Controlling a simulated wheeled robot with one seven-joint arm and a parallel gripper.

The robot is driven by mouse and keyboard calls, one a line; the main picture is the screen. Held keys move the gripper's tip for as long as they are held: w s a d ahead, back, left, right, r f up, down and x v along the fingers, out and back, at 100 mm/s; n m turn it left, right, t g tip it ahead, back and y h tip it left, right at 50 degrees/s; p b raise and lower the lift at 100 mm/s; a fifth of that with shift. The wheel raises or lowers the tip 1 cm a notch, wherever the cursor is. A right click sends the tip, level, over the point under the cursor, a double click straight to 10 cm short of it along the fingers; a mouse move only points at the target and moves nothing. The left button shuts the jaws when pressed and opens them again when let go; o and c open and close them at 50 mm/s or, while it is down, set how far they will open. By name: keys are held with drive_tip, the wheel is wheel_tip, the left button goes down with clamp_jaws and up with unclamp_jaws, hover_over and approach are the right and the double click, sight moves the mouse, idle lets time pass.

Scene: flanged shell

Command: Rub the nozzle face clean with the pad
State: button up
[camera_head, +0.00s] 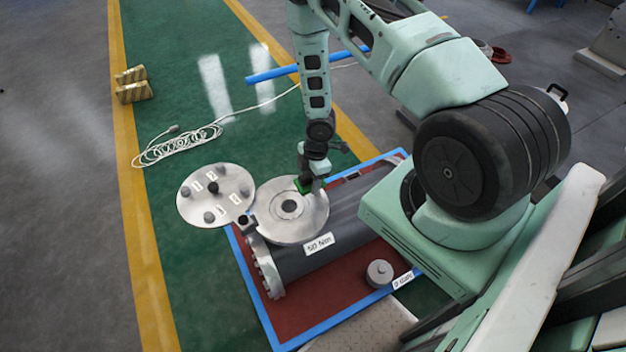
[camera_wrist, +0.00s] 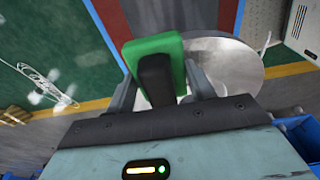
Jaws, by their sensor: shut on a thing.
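The nozzle face (camera_head: 270,212) is a round silver flange with a dark centre hole, on top of a grey cylindrical shell (camera_head: 345,225). Part of its pale metal also shows in the wrist view (camera_wrist: 240,75), behind the pad and fingers. My gripper (camera_head: 310,178) is over the right far edge of the face. It is shut on the pad's black handle; the green pad (camera_head: 301,186) also shows between the fingers in the wrist view (camera_wrist: 152,48). I cannot tell whether the pad touches the face. The pad's underside is hidden.
A silver cover disc (camera_head: 195,212) with several knobs sits left, beside the face. A grey knobbed piece (camera_head: 379,272) lies on the blue-edged red mat (camera_head: 345,290).

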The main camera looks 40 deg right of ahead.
sight(308, 175)
idle(0.3)
wheel_tip(308, 175, up, 6)
drive_tip(key=p, duration=0.5)
drive_tip(key=shift+r+p, duration=1.35)
drive_tip(key=shift+r, duration=0.2)
drive_tip(key=shift+f, duration=0.1)
